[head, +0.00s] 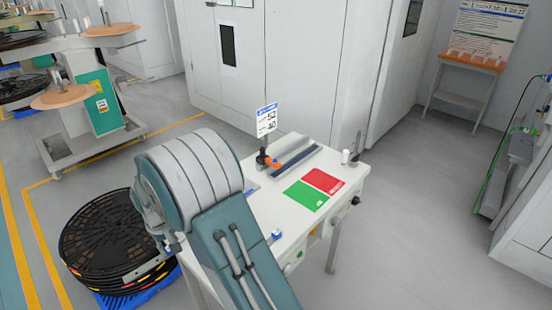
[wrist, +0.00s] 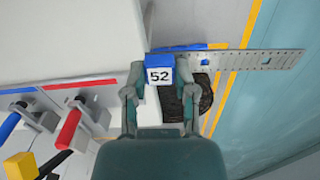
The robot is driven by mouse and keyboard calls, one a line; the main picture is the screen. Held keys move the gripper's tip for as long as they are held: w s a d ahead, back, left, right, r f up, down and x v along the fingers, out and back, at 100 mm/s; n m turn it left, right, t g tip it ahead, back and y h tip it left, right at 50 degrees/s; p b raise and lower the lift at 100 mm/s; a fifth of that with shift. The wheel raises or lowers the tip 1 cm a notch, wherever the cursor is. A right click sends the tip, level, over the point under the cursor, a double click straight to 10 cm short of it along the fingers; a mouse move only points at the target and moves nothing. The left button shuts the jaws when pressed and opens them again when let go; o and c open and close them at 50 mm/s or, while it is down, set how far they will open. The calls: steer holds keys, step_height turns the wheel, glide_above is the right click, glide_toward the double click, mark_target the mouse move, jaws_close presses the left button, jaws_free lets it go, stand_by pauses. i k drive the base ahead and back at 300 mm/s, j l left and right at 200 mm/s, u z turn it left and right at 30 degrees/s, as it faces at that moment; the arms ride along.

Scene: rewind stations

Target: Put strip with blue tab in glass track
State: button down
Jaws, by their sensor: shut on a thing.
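In the wrist view my gripper (wrist: 162,74) is shut on a blue tab (wrist: 160,62) marked 52. A long, pale perforated metal strip (wrist: 265,60) runs from the tab to the right, past the table's edge and over the floor. I cannot tell if this is the glass track.
Clamps with a blue lever (wrist: 10,126), a red lever (wrist: 69,128) and a yellow handle (wrist: 22,165) stand left of my gripper. Green (head: 306,196) and red (head: 324,181) pads lie on the table. Stacked black reels (head: 105,235) stand beside it. Open floor lies to the right.

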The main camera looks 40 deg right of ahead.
mark_target(301, 157)
steer(key=l+u, duration=0.2)
steer(key=l, duration=0.35)
steer(key=l+u, duration=0.2)
steer(key=l, duration=0.3)
steer(key=k+l+u, duration=0.15)
steer(key=l, duration=0.4)
steer(key=k+l, duration=0.1)
steer(key=l, duration=0.45)
steer(key=k+l, duration=0.1)
steer(key=l, duration=0.4)
steer(key=k+l+u, duration=0.1)
steer(key=l, duration=0.45)
